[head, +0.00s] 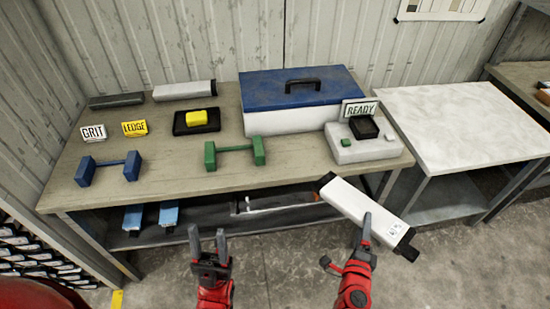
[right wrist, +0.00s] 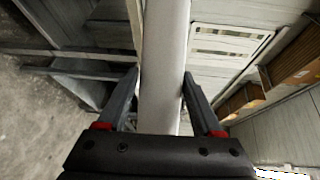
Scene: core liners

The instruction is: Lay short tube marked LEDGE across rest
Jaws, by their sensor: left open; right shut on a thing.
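A white tube (head: 358,206) with dark end caps is held by my right gripper (head: 352,246), in front of the table and tilted down to the right. Marks near its lower right end are too small to read. The tube also shows between the fingers in the right wrist view (right wrist: 165,85). My left gripper (head: 212,248) is open and empty in front of the table. A yellow LEDGE card (head: 134,128) and a white GRIT card (head: 93,132) stand at the table's left. A blue rest (head: 108,166) and a green rest (head: 235,150), both bare, stand on the front part.
Another white tube (head: 184,90) and a dark bar (head: 116,100) lie at the back left. A black tray (head: 183,125) holds a yellow block (head: 202,117). A blue-lidded box (head: 300,95) and a grey device (head: 352,152) with a READY sign (head: 360,110) stand at right. A white-topped table (head: 455,120) is clear.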

